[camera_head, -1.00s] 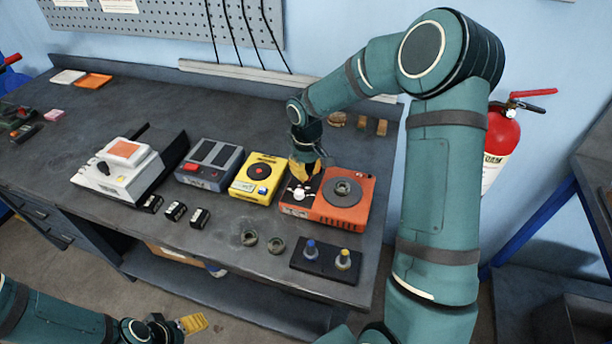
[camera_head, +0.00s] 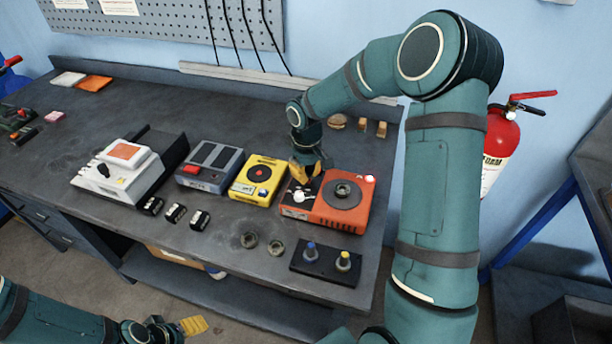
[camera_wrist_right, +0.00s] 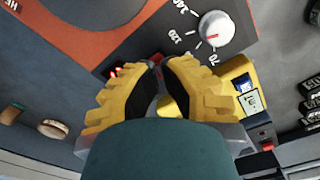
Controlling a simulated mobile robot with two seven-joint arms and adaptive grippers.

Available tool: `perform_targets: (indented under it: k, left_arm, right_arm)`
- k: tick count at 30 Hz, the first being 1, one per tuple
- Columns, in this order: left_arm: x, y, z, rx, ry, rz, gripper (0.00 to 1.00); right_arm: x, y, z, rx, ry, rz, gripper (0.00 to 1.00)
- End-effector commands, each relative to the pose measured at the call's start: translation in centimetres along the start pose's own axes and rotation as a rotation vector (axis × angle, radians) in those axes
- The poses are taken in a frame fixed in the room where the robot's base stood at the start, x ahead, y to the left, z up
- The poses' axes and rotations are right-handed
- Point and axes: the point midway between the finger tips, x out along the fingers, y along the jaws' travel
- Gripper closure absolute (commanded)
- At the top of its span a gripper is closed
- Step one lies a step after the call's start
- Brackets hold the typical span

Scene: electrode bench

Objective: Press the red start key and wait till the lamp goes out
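An orange heater unit (camera_head: 329,219) stands at the right of the bench with a round dark plate on top. Its dark panel carries a white knob (camera_head: 299,197), also seen in the right wrist view (camera_wrist_right: 213,28). A small red lit spot (camera_wrist_right: 116,72) shows on the panel beside my fingers; I cannot tell whether it is key or lamp. A small pale spot (camera_head: 370,179) shows at the unit's far right corner. My left gripper (camera_head: 194,325) hangs low, off the bench.
A yellow unit (camera_head: 257,180), a grey unit (camera_head: 210,167) and a white device (camera_head: 117,180) stand left of the heater. In front are small dark blocks, two rings (camera_head: 276,247) and a black holder (camera_head: 324,264) with two capped pieces.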

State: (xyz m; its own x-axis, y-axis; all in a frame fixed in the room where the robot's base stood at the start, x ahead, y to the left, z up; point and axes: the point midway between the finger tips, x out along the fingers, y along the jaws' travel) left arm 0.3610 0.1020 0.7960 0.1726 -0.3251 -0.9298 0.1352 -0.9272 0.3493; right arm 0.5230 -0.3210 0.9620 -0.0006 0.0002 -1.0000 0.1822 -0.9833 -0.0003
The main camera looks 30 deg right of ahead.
Motion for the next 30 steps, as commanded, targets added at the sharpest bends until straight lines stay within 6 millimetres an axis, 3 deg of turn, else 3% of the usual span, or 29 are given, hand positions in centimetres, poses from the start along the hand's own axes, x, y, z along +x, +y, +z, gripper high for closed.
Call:
perform_targets:
  k: [18, 30]
  left_arm:
    - [-3.2, 1.2, -0.4, 0.000, 0.000, 0.000, 0.33]
    - [-3.3, 1.2, -0.4, 0.000, 0.000, 0.000, 0.33]
  right_arm:
    - [-4.8, 0.0, 0.0, 0.000, 0.001, 0.001, 1.00]
    - [-5.1, 0.0, 0.0, 0.000, 0.000, 0.000, 1.00]
